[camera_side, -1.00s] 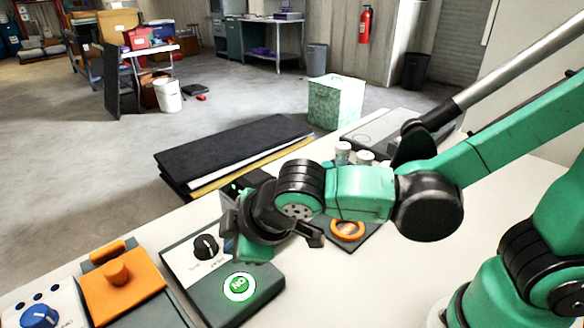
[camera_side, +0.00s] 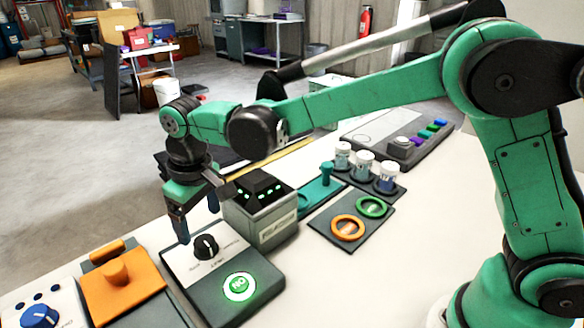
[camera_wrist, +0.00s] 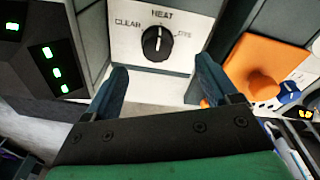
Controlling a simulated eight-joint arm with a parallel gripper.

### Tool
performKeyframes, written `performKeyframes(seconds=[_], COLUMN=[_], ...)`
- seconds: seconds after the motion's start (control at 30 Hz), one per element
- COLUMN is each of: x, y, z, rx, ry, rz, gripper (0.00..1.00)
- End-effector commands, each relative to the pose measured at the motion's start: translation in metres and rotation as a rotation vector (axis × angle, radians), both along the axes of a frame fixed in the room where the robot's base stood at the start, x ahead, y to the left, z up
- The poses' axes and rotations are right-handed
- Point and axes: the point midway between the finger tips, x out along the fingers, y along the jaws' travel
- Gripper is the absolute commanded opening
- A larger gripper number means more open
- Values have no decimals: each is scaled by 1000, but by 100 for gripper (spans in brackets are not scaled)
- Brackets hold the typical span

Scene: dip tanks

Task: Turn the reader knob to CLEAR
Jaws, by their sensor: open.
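The black reader knob (camera_side: 205,246) stands on a white plate (camera_side: 222,262) on a dark grey box. In the wrist view the knob (camera_wrist: 157,43) sits among the labels CLEAR at left, HEAT at top and one that seems to read DYE at right. Its pointer mark points at HEAT. My gripper (camera_side: 197,222) hangs above and just behind the knob, fingers pointing down. In the wrist view my gripper (camera_wrist: 160,76) is open and empty, its two fingers apart and below the knob in the picture, not touching it.
A lit green ON button (camera_side: 239,287) is on the same box. A grey unit with green lights (camera_side: 262,212) stands close right of my gripper. An orange lidded tank (camera_side: 122,285) and a blue knob (camera_side: 39,316) lie left. Jars (camera_side: 365,165) and rings (camera_side: 347,228) are right.

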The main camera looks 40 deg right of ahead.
Motion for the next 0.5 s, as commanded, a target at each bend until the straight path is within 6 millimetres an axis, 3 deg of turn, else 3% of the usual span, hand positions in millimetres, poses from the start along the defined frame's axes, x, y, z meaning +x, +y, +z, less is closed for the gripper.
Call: performKeyframes(seconds=[0.27, 0.5], x=[14, 13], y=[-4, -3], z=[-12, -46], rx=[22, 22], ry=[125, 123], rz=[-113, -111], gripper=[80, 80])
